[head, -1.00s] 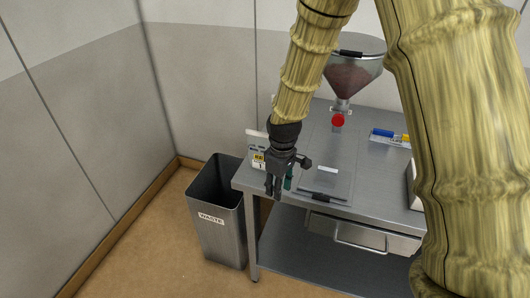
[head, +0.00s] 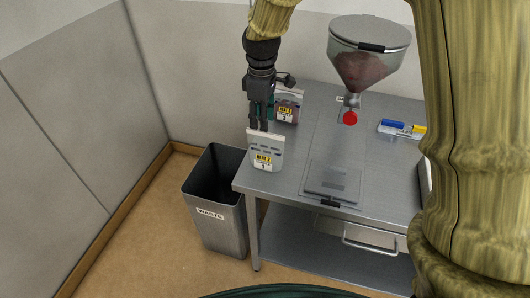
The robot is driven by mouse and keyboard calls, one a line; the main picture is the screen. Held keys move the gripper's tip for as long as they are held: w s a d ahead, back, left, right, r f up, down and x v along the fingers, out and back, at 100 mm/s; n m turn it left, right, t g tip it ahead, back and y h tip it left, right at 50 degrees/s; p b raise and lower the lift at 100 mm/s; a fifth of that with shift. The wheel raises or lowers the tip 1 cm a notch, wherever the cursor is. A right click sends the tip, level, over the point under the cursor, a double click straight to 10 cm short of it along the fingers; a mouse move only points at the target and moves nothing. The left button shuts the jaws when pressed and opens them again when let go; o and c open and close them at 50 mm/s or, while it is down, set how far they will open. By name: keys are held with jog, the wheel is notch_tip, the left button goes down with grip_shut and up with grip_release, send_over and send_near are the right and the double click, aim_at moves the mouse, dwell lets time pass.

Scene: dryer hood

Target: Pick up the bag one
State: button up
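A pale bag (head: 266,152) with a yellow label and what looks like a 1 stands at the left end of the steel table (head: 290,190). My gripper (head: 261,128) points down over it, its fingertips at the bag's white top strip. The fingers look close together, but I cannot tell whether they pinch the strip or are just by it. A second bag (head: 288,107), dark inside with a similar yellow label marked with what looks like a 3, stands farther back, partly hidden by my gripper.
A hopper (head: 366,70) with a red knob (head: 350,118) stands at the back. Blue and yellow markers (head: 402,128) lie at the right. A clear-covered plate (head: 333,183) lies at the table's front. A waste bin (head: 215,200) stands left of the table.

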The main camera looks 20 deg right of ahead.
aim_at(262, 134)
jog(key=shift+w+f, duration=0.3)
jog(key=shift+f, duration=0.25)
jog(key=shift+s+a+f+p, duration=0.1)
jog(key=shift+s+f+p, duration=0.1)
jog(key=shift+s+p, duration=0.4)
jog(key=f, duration=0.1)
jog(key=f+p, duration=0.1)
jog(key=f, duration=0.1)
jog(key=shift+w+f, duration=0.1)
jog(key=shift+w, duration=0.2)
jog(key=shift+s+f+p, duration=0.2)
jog(key=shift+f+p, duration=0.15)
jog(key=shift+f, duration=0.25)
jog(key=shift+f, duration=0.25)
grip_shut()
